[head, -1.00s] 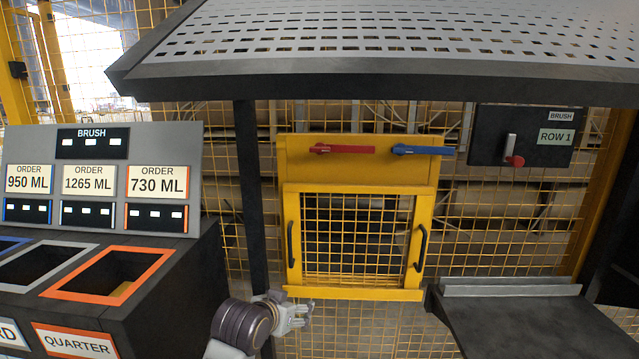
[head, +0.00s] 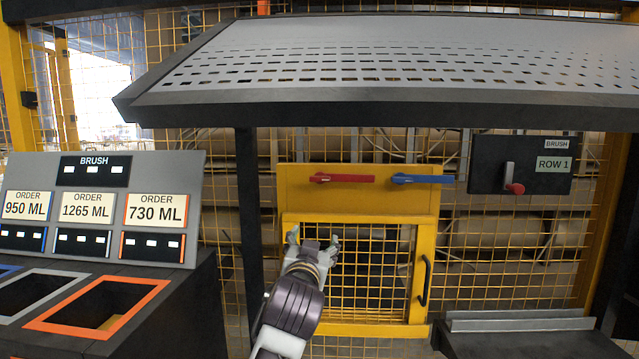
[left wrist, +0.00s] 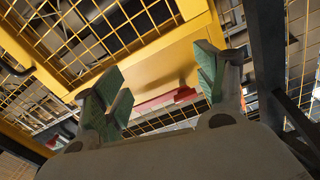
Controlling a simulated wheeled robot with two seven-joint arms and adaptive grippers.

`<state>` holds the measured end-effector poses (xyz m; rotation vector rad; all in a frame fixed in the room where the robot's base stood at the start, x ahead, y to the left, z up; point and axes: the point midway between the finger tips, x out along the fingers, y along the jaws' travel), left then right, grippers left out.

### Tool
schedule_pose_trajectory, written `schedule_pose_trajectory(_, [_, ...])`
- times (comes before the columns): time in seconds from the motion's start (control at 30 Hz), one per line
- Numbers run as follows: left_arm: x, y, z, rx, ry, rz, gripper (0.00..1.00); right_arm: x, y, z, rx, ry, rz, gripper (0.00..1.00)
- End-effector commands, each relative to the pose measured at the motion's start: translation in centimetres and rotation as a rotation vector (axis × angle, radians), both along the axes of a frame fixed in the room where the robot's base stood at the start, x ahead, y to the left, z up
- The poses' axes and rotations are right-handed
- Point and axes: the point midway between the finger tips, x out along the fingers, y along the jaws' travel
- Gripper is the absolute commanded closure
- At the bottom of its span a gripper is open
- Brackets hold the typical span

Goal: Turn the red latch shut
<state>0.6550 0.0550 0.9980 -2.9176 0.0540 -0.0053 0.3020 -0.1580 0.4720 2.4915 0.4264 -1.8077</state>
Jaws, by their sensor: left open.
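The red latch (head: 342,178) is a horizontal handle at the upper left of the yellow panel (head: 300,204), above the yellow mesh door (head: 424,250). It also shows in the left wrist view (left wrist: 165,101), partly hidden behind the fingers. The blue latch (head: 422,179) lies level to its right. My left gripper (head: 313,243) is open and empty in front of the door's upper left, below the red latch and apart from it. In the left wrist view its green-padded fingers (left wrist: 160,84) stand wide apart. My right gripper is not in view.
A dark slotted canopy (head: 400,105) overhangs the panel. A dark post (head: 247,220) stands to its left. Order bins with an orange rim (head: 98,308) are at left. A dark box marked ROW 1 (head: 520,165) and a shelf (head: 520,325) are at right.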

Motion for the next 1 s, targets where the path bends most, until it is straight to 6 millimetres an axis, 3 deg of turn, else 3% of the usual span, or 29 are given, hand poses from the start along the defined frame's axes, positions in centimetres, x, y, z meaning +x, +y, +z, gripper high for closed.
schedule_pose_trajectory(0.5, [-0.8, -0.6, 7.1, -0.143, -0.382, 0.011, 0.29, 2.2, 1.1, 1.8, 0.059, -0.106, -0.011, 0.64])
schedule_pose_trajectory(1.0, [-0.9, -0.7, 7.3, -0.209, -0.388, -0.012, 0.29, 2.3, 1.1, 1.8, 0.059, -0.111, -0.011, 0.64])
